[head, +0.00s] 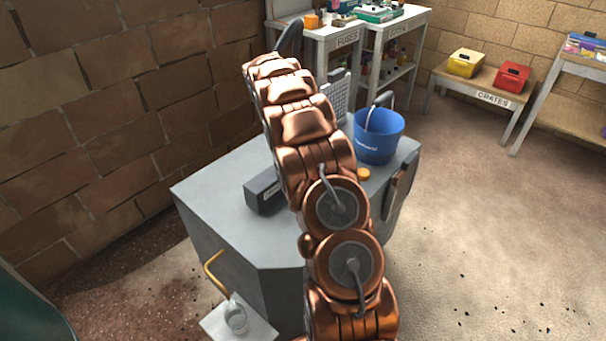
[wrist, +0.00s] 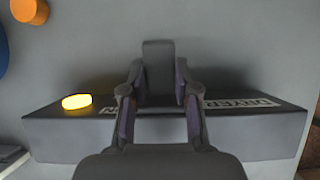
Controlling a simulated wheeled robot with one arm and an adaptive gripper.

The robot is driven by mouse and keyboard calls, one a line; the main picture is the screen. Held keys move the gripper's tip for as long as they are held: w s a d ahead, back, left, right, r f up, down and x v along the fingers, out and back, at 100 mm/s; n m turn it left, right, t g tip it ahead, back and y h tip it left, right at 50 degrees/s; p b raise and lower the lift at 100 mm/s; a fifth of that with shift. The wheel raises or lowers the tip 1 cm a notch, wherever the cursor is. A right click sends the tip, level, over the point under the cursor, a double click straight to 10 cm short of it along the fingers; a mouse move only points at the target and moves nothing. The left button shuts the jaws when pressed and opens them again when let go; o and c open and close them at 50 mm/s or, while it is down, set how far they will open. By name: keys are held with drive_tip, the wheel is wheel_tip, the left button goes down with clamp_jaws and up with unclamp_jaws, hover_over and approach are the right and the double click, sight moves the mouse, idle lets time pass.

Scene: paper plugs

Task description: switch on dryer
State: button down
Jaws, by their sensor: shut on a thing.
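The dryer box (wrist: 70,135) is a dark grey box with a DRYER label (wrist: 240,104) on its top. It lies across the wrist view and also shows in the head view (head: 262,196), partly behind my arm. A lamp (wrist: 77,101) at the left of its top glows yellow. A dark grey upright piece, seemingly the switch lever (wrist: 158,62), stands at its middle. My gripper (wrist: 160,92) is shut on this lever, one finger on each side. The lever's foot is hidden by my gripper. In the head view my arm hides the gripper.
The box is on a grey bench (head: 215,205). A blue bucket (head: 378,140) and an orange knob (head: 363,174) are on the bench's right side. A shelf labelled FUSES (head: 346,40) stands behind, and a CRATES table (head: 492,98) at the back right. Open floor lies right.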

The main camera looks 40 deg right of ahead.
drive_tip(key=c, duration=0.8)
unclamp_jaws()
drive_tip(key=shift+c, duration=0.2)
drive_tip(key=shift+r, duration=0.1)
drive_tip(key=shift+v, duration=3.7)
drive_tip(key=shift+a, duration=0.1)
